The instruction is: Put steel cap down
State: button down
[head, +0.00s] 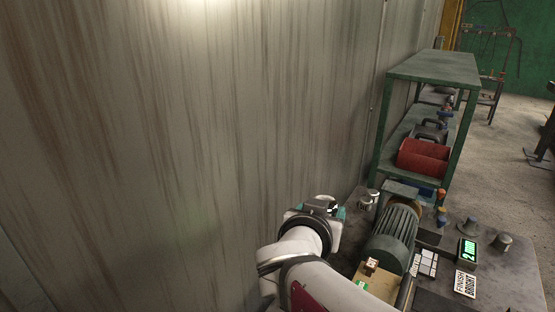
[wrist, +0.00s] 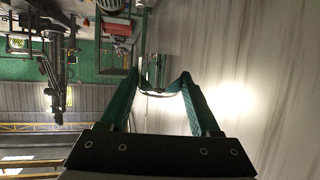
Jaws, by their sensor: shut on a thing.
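My gripper (wrist: 160,84) has two green fingers, shown in the wrist view, shut on a shiny steel cap (wrist: 155,70) at their tips. The wall behind blurs the cap's outline. In the head view my gripper (head: 340,212) is small and partly hidden by my wrist, beside the wall and left of the green motor. Whether the held cap shows there I cannot tell. A small shiny metal piece (head: 367,198) shows just right of my gripper. Two grey metal caps, one farther back (head: 470,225) and one nearer (head: 502,241), stand on the bench's right side.
The ribbed green motor (head: 393,236) stands on the dark bench (head: 515,285). A lit green display (head: 468,250), a FINISH BRIGHT card (head: 465,284) and a white grid card (head: 425,263) lie right of it. A green shelf (head: 437,68) with a red bin (head: 424,157) stands behind. A streaked wall is at left.

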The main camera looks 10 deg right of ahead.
jog(key=s+d+f+m+g+h, duration=0.1)
jog(key=s+d+f+m+g, duration=0.1)
jog(key=d+f, duration=0.2)
jog(key=s+d+f+m+g+h, duration=0.1)
jog(key=d+f, duration=0.3)
jog(key=d, duration=0.4)
jog(key=s+d+f+m+g+h, duration=0.2)
jog(key=s+d+f+m+h, duration=0.1)
jog(key=d, duration=0.4)
jog(key=shift+s+d+f+g, duration=0.1)
jog(key=shift+s+f+g, duration=0.05)
jog(key=shift+f+g, duration=0.2)
jog(key=s+d+f+m+g+h, duration=0.1)
jog(key=s+d+f+m+g, duration=0.2)
jog(key=s+d+f, duration=0.6)
notch_tip(320, 180, down, 2)
jog(key=shift+s+d+m, duration=0.4)
jog(key=shift+s, duration=0.7)
notch_tip(320, 180, down, 10)
jog(key=shift+r, duration=0.2)
jog(key=shift+f, duration=0.15)
jog(key=shift+c, duration=0.6)
grip_release()
jog(key=shift+o, duration=0.5)
jog(key=v, duration=0.7)
jog(key=shift+a, duration=0.3)
